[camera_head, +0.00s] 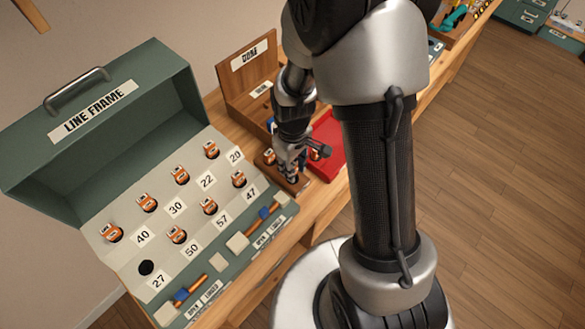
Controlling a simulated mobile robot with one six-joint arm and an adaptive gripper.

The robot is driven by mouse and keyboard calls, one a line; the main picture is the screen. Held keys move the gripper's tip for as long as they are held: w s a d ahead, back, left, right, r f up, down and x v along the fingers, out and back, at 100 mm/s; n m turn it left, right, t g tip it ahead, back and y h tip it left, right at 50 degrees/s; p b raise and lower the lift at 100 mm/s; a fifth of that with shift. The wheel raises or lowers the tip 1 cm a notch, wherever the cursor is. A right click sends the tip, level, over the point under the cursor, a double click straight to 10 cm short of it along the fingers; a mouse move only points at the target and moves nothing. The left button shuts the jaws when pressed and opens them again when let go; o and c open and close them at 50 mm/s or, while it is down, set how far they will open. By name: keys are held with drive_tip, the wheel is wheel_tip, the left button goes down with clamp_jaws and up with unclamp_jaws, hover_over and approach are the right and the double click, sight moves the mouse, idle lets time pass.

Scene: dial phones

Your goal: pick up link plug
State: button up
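The green line frame box (110,112) stands open at the left. Its sloped panel holds several orange-and-white plugs, such as one (113,233) by the label 40; the round hole (146,268) by 27 is empty. Which piece is the link plug, I cannot tell for sure. My gripper (291,177) points down over a small wooden block (300,187) just right of the panel. An orange-and-white piece (269,157) shows at the gripper's left. My gripper's fingers are small and partly hidden, so I cannot tell whether they hold anything.
Two orange rods with blue parts (183,294) (265,212) lie along the panel's lower edge beside pale square pads. My arm hides part of the bench.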

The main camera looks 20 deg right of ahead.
wheel_tip(320, 180, up, 17)
drive_tip(key=p, duration=0.5)
drive_tip(key=shift+r, duration=0.15)
